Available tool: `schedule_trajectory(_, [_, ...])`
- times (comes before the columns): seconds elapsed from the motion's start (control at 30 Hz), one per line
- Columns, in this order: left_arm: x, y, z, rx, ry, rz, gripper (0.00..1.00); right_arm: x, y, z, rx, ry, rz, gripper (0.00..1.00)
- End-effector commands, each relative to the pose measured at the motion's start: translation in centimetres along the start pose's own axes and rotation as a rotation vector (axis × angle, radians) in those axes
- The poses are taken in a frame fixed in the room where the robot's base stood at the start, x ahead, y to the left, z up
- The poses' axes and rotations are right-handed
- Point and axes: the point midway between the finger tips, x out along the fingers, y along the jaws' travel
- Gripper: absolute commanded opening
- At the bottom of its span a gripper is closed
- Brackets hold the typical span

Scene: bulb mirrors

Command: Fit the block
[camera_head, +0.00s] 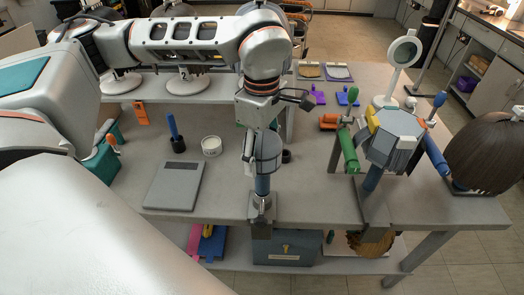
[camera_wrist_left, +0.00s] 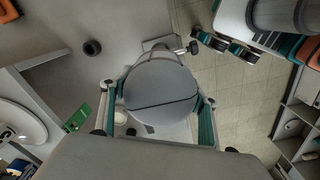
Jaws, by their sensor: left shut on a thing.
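My left gripper (camera_head: 256,140) points down over the front middle of the table and is shut on a rounded grey block (camera_head: 268,153). In the left wrist view the block (camera_wrist_left: 160,82) is a smooth round shape with a dark line across it, between the two teal fingers. My right gripper is not in view.
A grey scale (camera_head: 173,186), white cup (camera_head: 211,146) and dark holder with a blue handle (camera_head: 175,135) stand left on the table (camera_head: 320,200). A hexagonal grey piece with coloured parts (camera_head: 397,130), a round mirror (camera_head: 403,52) and a brown wig (camera_head: 488,155) stand right.

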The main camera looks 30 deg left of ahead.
Motion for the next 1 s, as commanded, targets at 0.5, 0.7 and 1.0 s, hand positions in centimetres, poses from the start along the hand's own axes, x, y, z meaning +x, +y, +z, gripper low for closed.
schedule_trajectory(0.5, [0.53, 0.02, 0.00, 0.000, 0.000, 0.001, 0.79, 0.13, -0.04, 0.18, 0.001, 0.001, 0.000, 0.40])
schedule_trajectory(0.7, [0.59, -0.01, -0.02, 0.000, 0.000, 0.000, 0.90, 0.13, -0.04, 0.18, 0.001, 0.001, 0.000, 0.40])
schedule_trajectory(1.0, [0.57, 0.00, -0.01, 0.000, 0.000, 0.000, 0.96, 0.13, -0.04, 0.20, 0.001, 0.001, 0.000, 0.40])
